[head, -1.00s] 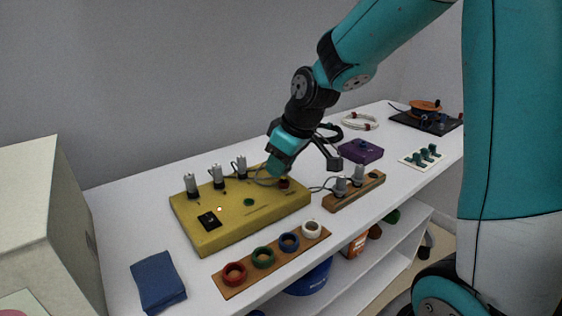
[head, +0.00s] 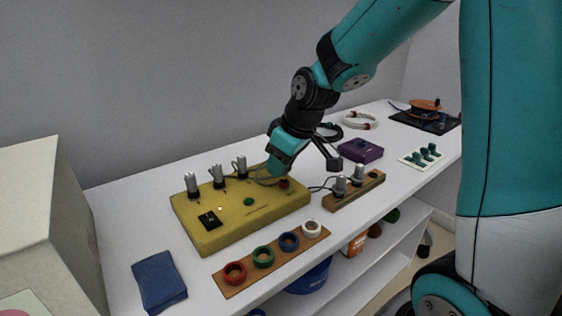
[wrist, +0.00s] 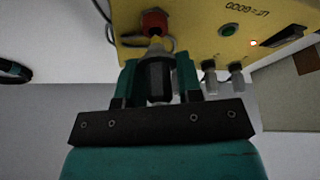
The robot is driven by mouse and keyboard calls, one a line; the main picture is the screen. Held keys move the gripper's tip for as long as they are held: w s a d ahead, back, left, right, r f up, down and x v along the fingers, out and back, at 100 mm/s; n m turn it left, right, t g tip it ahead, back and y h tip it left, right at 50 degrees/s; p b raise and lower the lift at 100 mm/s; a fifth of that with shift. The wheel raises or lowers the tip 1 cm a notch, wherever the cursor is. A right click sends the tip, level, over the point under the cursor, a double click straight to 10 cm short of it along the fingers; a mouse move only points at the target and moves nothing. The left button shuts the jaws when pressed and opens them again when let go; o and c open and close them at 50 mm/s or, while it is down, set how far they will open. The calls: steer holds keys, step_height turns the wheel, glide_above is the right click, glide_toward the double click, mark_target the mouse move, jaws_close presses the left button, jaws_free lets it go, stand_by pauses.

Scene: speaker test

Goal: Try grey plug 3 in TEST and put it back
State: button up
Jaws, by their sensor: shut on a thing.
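My gripper (head: 277,172) is at the right rear of the yellow test box (head: 215,238). It is shut on a grey plug (wrist: 158,80), which shows between the teal fingers in the wrist view. The plug's brass-coloured tip points at the red-ringed socket (wrist: 155,20) and is at or very near it; I cannot tell whether it is inside. In the head view the gripper hides this plug. Two grey plugs, one (head: 340,187) beside the other (head: 358,173), stand in the wooden rack (head: 340,203), with an empty hole at its right end. The box's green lamp (wrist: 228,30) looks dark.

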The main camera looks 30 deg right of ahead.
steer(key=shift+f+b, duration=0.6)
steer(key=shift+f, duration=0.3)
steer(key=o, duration=1)
steer(key=shift+r, duration=0.1)
steer(key=shift+r+p, duration=3.5)
steer(key=shift+r, duration=0.25)
